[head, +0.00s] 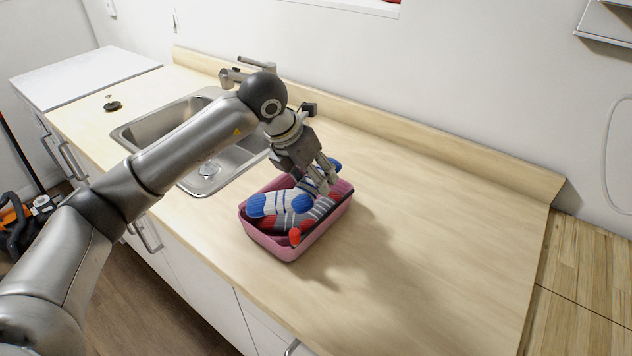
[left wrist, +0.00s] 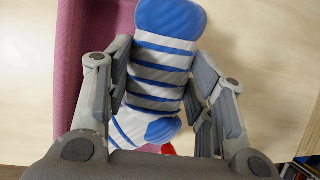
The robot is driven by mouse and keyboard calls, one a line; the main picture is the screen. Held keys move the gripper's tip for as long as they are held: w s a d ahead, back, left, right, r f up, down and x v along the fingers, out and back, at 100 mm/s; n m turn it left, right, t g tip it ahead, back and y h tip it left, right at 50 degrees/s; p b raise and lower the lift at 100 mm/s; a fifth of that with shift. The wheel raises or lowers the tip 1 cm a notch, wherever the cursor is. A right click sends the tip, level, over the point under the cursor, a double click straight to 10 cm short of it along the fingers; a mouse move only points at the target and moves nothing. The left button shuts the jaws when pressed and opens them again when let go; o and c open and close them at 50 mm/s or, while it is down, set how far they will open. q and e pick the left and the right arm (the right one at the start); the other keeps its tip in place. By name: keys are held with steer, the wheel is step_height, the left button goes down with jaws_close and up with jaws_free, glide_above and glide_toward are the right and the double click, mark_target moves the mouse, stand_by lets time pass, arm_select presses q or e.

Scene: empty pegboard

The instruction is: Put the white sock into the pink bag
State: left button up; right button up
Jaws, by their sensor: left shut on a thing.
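The white sock (head: 270,208), striped and tipped with blue, lies in and over the open pink bag (head: 285,250), which looks like a rectangular tub. My left gripper (head: 326,186) is above the bag's right rear part, pointing down, and is shut on the white sock. In the left wrist view the sock's striped part (left wrist: 158,80) is between the fingers (left wrist: 160,88), with a blue end at the top. The pink bag (left wrist: 92,25) shows at the left there. The fingers hide part of the sock. My right gripper is not in view.
A grey sock with red parts (head: 295,237) also lies in the bag, under or beside the white one. A steel sink (head: 208,172) is at the left behind the bag. The wooden counter (head: 430,230) to the right is clear.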

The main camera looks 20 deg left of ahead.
arm_select(q)
steer(key=shift+w+f, duration=0.2)
steer(key=p+x, duration=0.2)
steer(key=x, duration=0.1)
steer(key=shift+s+a+f, duration=0.2)
steer(key=shift+s, duration=0.05)
steer(key=shift+f, duration=0.4)
steer(key=shift+f+b, duration=0.65)
steer(key=shift+b, duration=0.1)
steer(key=o, duration=0.8)
steer(key=shift+o, duration=0.2)
steer(key=shift+r, duration=0.15)
